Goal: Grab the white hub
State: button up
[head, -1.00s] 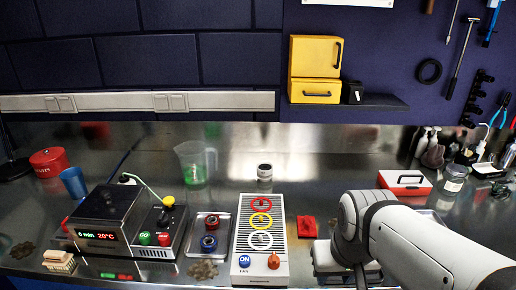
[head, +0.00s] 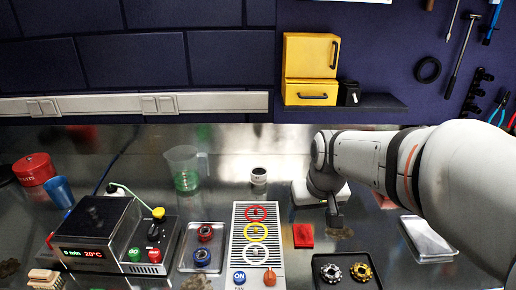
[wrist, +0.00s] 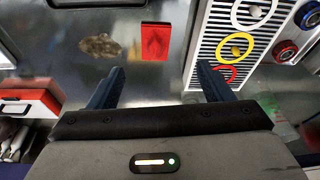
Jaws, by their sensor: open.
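The white hub (head: 331,271), a pale silvery toothed ring, lies in the left half of a small black tray (head: 347,257) at the bench's near edge in the head view. A gold hub (head: 361,271) lies beside it on the right. My gripper (head: 335,222) is farther back, above the bench, apart from the hubs. In the wrist view its two fingers (wrist: 161,72) are spread with nothing between them. Neither hub shows in the wrist view; a dark edge at its top left may be the tray.
A red square (head: 303,235) lies left of the gripper, beside a white slatted panel (head: 238,262) with coloured rings. A metal tray (head: 428,240) is at right. A red-and-white box (wrist: 28,103) shows in the wrist view.

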jog(key=shift+o, duration=0.4)
jog(key=w+a+p, duration=0.1)
jog(key=w+a, duration=0.1)
jog(key=w, duration=0.4)
jog(key=w+a+n+p, duration=0.1)
jog(key=w+a, duration=0.1)
jog(key=w, duration=0.5)
jog(key=shift+w+a+r+n+y, duration=0.3)
jog(key=shift+a+r, duration=0.05)
jog(key=shift+r, duration=0.05)
jog(key=n+p, duration=0.1)
jog(key=p, duration=0.2)
send_over(260, 173)
jog(key=s, duration=0.2)
notch_tip(260, 173, down, 4)
jog(key=shift+t+y, duration=0.3)
jog(key=shift+t, duration=0.2)
jog(key=x, duration=0.2)
jog(key=p+x, duration=0.1)
jog(key=x, duration=0.2)
jog(key=d+p+x, duration=0.1)
jog(key=x, duration=0.1)
jog(key=shift+a+f, duration=0.1)
jog(key=shift+f, duration=0.35)
jog(key=c, duration=1.2)
